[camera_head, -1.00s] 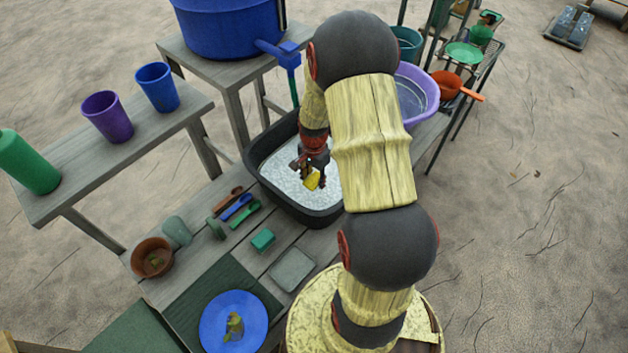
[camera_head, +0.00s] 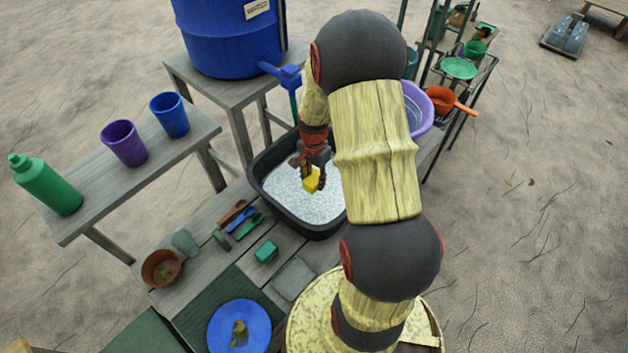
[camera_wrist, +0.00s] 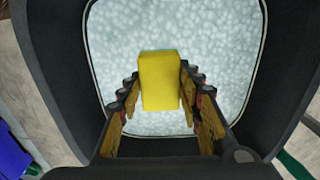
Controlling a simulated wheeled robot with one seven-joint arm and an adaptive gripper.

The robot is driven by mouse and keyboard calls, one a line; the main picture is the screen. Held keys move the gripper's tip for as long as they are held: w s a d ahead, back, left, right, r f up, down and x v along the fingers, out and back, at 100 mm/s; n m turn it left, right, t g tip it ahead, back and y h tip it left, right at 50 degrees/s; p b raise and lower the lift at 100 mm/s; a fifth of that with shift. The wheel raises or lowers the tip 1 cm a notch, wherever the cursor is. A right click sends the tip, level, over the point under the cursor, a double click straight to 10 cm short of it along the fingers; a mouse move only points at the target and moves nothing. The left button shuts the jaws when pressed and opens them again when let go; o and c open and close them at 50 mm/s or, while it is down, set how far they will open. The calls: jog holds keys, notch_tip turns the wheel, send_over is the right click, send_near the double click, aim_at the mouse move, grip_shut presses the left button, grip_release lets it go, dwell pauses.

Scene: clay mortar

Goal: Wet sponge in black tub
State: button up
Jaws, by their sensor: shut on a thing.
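A yellow sponge (camera_head: 312,182) with a thin green face is held between the fingers of my gripper (camera_head: 313,176). In the wrist view the sponge (camera_wrist: 160,82) sits between the two fingertips of my gripper (camera_wrist: 160,90). The black tub (camera_head: 318,229) stands under the blue tap and holds pale, light-speckled water. The sponge is over the tub, inside its rim as seen from above. I cannot tell whether its lower end touches the water. My arm hides the tub's right side in the head view.
A blue barrel (camera_head: 228,38) with a blue tap (camera_head: 284,73) stands behind the tub. A purple basin (camera_head: 416,109) is right of it. Several small tools, a green block (camera_head: 266,251) and a blue plate (camera_head: 240,310) lie in front. Cups and a green bottle (camera_head: 45,184) stand left.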

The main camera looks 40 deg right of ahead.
notch_tip(320, 180, up, 7)
jog(key=p, duration=0.4)
jog(key=shift+d+f, duration=0.1)
dwell(0.8)
